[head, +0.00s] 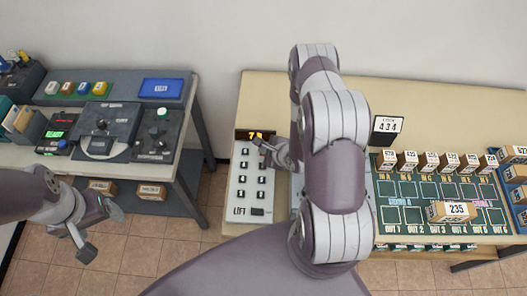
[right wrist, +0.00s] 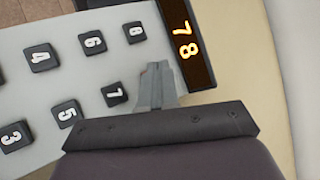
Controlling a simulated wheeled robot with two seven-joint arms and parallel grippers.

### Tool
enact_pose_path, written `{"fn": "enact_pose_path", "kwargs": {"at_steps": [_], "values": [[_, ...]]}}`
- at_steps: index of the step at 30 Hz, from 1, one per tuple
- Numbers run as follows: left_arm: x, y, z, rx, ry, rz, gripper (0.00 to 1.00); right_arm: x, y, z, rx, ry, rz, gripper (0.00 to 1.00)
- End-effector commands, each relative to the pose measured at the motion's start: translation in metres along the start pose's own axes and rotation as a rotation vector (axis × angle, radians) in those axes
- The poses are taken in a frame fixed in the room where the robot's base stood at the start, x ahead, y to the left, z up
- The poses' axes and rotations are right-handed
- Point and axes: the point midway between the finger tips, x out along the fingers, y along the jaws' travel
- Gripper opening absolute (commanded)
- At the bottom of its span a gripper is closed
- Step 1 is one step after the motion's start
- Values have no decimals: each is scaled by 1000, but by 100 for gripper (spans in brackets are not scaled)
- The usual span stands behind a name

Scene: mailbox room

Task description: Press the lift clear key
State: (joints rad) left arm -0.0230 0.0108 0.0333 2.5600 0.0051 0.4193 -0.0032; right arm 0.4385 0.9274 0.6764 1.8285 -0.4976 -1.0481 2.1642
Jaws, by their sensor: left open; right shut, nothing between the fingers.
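The lift panel (head: 236,190) is a pale plate on the near left part of the right table, with two columns of dark keys. A wider dark key (head: 257,211) sits beside the word LIFT; its own marking is too small to read. My left gripper (head: 100,232) is open and empty, low at the left.
My right arm covers the table right of the panel. A green board (head: 395,213) with several numbered boxes and a 434 sign (head: 388,125) stand further right. A grey table (head: 190,120) with devices and a blue tray (head: 161,88) is at left, across a floor gap.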

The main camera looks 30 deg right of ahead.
Motion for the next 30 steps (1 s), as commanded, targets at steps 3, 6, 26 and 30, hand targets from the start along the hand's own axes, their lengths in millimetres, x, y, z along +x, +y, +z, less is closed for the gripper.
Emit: {"fn": "enact_pose_path", "kwargs": {"at_steps": [3, 6, 26, 30], "values": [[2, 0, 0, 0, 0, 0, 78, 1, 1, -1, 0, 0, 0, 0], [3, 0, 0, 0, 0, 0, 78, 2, 2, -2, 0, 0, 1, 0], [-12, 0, -1, 0, 0, 0, 78, -9, -6, 6, 0, 0, 1, 0], [-13, 0, -2, 0, 0, 0, 78, -10, -7, 7, 1, 0, 1, 0]]}}
